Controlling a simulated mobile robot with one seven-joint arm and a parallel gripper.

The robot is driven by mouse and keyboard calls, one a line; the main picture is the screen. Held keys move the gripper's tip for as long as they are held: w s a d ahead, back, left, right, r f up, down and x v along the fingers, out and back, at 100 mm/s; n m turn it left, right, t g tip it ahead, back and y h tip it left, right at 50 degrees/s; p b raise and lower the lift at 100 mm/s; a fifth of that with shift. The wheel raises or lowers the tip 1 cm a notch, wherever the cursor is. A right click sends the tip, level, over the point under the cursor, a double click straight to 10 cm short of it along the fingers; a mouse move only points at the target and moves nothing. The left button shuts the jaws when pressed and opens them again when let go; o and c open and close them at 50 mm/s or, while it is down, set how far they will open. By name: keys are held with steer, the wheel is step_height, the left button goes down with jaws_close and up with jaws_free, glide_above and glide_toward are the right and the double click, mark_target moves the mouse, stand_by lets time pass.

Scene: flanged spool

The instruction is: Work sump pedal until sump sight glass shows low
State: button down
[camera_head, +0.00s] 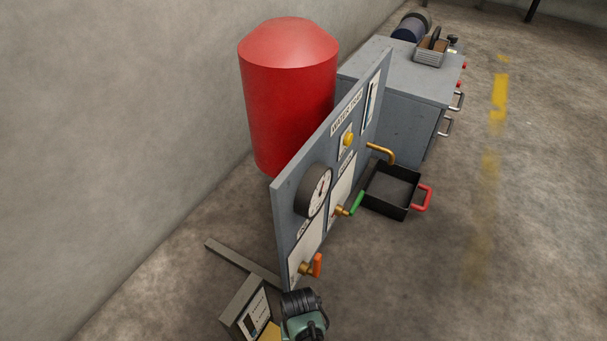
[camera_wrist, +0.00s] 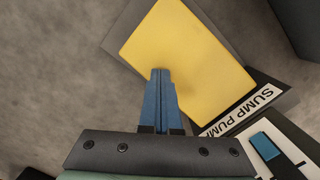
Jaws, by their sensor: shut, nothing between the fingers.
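The yellow sump pedal (camera_wrist: 190,55) fills the upper middle of the wrist view, and a sliver of it (camera_head: 270,333) shows at the bottom of the head view. My gripper (camera_wrist: 161,74) is shut and empty, its blue fingertips over the pedal's lower left edge; I cannot tell whether they touch it. The sump pump box (camera_head: 238,304) stands left of my wrist in the head view. Its sight glass (camera_wrist: 265,146) shows a blue column beside marks at the lower right of the wrist view; it is partly cut off and the level cannot be read.
The grey panel (camera_head: 287,222) with a gauge (camera_head: 314,190), an orange-handled valve (camera_head: 317,265) and a green-handled valve (camera_head: 355,203) stands just beyond my gripper. A red tank (camera_head: 288,105) is behind it. A black tray (camera_head: 391,207) sits on the floor. Floor at right is clear.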

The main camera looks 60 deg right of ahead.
steer(key=shift+w+r, duration=0.1)
step_height(320, 180, up, 13)
steer(key=d+p, duration=0.1)
steer(key=p, duration=0.8)
steer(key=shift+w+p, duration=0.35)
steer(key=shift+p, duration=0.05)
steer(key=shift+f, duration=0.2)
